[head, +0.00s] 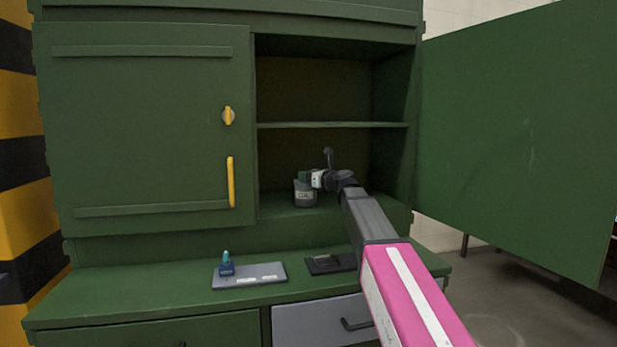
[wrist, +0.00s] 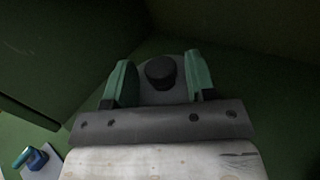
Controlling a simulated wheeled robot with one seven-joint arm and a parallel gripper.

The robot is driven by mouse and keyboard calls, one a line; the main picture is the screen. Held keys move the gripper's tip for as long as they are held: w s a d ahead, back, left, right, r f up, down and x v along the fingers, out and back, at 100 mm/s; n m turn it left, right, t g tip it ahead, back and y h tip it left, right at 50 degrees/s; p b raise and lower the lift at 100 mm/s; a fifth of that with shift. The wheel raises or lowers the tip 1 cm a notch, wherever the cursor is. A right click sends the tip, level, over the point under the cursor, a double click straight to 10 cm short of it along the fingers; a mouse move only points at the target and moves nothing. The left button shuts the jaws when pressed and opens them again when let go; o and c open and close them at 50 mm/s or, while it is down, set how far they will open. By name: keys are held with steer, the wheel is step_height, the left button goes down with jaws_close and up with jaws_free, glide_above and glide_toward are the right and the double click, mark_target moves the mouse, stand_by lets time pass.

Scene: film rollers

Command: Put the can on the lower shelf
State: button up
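The can (head: 305,195) is grey with a dark label and stands upright inside the open right side of the green cabinet, below the middle shelf board. It is on or just above the lower shelf (head: 275,210); I cannot tell for sure. My gripper (head: 305,177) reaches in from the right, at the can's upper part. In the wrist view, the can's grey top and black cap (wrist: 160,71) lie between the green fingers of my gripper (wrist: 160,82). The fingers appear to touch it on both sides. The can's lower part is hidden there.
The middle shelf board (head: 330,125) runs above the can. The right door (head: 520,140) stands wide open; the left door (head: 150,130) is closed. A grey tray (head: 255,277) with a small blue bottle (head: 227,266) and a dark flat item (head: 330,263) lie on the counter.

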steer(key=shift+r, duration=0.1)
steer(key=v, duration=1.2)
